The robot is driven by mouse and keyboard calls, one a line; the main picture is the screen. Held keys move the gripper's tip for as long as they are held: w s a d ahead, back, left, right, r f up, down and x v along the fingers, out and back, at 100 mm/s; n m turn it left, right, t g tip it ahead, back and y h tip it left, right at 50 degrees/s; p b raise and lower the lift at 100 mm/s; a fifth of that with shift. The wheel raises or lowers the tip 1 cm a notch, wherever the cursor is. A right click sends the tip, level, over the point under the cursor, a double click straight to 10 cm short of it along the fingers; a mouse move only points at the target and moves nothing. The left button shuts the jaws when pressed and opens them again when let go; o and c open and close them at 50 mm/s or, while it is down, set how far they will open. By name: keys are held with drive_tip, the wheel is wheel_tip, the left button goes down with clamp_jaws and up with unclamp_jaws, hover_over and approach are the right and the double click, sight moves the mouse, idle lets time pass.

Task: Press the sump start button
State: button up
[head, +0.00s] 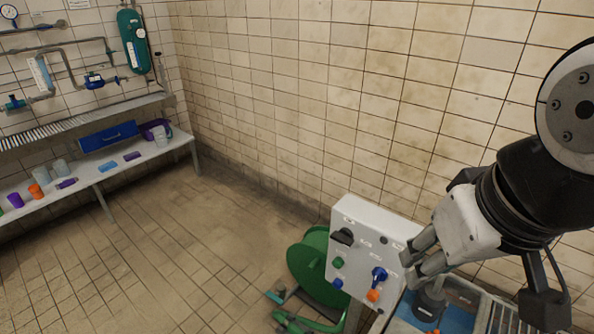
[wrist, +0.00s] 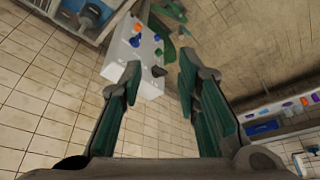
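A white control box (head: 375,222) stands right of centre in the head view. On its face are a black rotary knob (head: 342,236), a green button (head: 338,262), a small blue button (head: 337,284), a blue selector handle (head: 379,275) and an orange button (head: 373,295). The labels are too small to read, so I cannot tell which is the sump start button. My gripper (head: 416,264) is near the box's right side. The box also shows in the wrist view (wrist: 122,52), ahead of my gripper (wrist: 158,65), whose fingers are apart and empty.
A green hose reel (head: 315,262) stands left of the box. A crate with a blue interior (head: 456,318) is below my gripper. A tiled wall rises behind the box; the left floor is clear.

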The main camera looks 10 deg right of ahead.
drive_tip(key=shift+w+a, duration=0.1)
drive_tip(key=shift+w, duration=0.15)
drive_tip(key=shift+c, duration=0.6)
